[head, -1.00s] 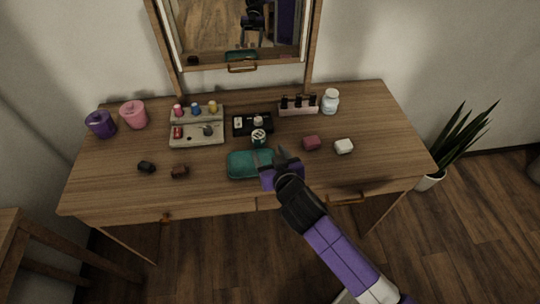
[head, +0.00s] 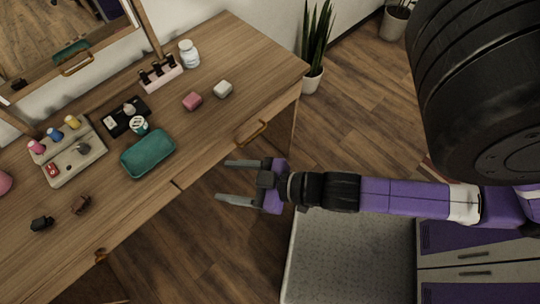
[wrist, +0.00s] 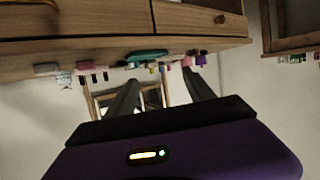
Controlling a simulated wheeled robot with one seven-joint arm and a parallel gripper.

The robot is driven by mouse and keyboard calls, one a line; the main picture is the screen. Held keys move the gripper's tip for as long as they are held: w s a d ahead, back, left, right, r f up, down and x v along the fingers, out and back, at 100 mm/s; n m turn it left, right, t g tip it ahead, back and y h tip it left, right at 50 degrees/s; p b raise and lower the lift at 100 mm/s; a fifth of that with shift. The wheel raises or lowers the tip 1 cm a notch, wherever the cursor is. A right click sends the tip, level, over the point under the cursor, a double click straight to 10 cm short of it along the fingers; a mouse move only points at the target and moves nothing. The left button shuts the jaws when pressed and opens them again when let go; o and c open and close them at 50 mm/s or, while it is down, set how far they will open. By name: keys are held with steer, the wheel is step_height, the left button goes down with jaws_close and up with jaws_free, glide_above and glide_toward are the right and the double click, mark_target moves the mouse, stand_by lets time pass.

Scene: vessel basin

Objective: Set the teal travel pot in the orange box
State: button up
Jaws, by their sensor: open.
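A small round pot with a teal side and a pale, dark-marked top (head: 139,125) stands on the table between a flat black tray and a teal case; it looks like the teal travel pot. The soft-edged teal case (head: 148,153) lies near the table's front edge, and it also shows in the wrist view (wrist: 147,56). I cannot make out a clearly orange box. My gripper (head: 228,181) is open and empty, off the table's front edge and to the right of the teal case. Its spread fingers show in the wrist view (wrist: 158,93).
The black tray (head: 126,116), a grey organiser (head: 70,160) with bottles, a pink rack (head: 160,73), a white jar (head: 188,54) and small pink (head: 192,101), white (head: 222,89), brown (head: 80,204) and black blocks (head: 41,223) stand on the table. A mirror stands behind.

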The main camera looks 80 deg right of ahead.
steer(key=shift+o, duration=0.5)
steer(key=s+a+r, duration=0.3)
steer(key=s+r, duration=0.5)
steer(key=s, duration=0.1)
steer(key=shift+s+a+r+t, duration=0.15)
steer(key=shift+a+r+t, duration=0.15)
steer(key=shift+t, duration=0.1)
steer(key=shift+s+r, duration=0.15)
steer(key=shift+r, duration=0.1)
